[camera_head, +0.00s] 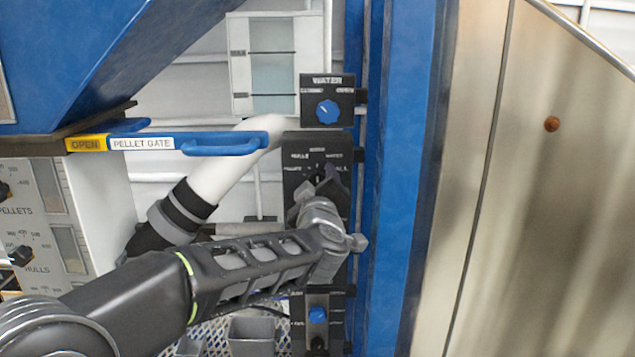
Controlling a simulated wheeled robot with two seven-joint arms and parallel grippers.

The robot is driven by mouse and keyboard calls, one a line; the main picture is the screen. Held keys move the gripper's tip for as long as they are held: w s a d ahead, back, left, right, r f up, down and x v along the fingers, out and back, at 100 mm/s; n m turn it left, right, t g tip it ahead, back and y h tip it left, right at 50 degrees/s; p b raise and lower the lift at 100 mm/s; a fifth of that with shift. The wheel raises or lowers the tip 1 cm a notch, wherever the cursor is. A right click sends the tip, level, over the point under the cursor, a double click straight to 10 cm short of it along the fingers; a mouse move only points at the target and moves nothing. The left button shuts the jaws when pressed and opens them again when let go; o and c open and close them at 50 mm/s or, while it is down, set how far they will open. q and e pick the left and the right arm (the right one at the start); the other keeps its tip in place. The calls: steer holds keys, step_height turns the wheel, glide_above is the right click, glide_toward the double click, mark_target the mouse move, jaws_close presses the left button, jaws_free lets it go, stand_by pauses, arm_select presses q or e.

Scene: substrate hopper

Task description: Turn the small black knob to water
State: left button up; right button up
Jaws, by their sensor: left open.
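A black selector panel (292,143) stands upright on the blue post. White position labels, partly readable, run in an arc near its top, one of them seeming to read water at the upper right. My left gripper (322,183) is open at the panel, just below the labels. Its fingers and wrist cover the middle of the panel, so the small black knob and its pointing direction are hidden or cannot be told apart from the dark fingers. I cannot tell whether the fingers touch the knob. My right gripper is not in view.
Above is a WATER box with a blue knob (327,111), beside a level gauge (272,75). A blue pellet gate handle (225,144) juts out at left. Another blue knob (317,314) sits lower down. The blue post (398,200) and a metal panel (545,200) stand at right.

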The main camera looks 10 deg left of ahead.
arm_select(q)
jaws_close()
stand_by(0.6)
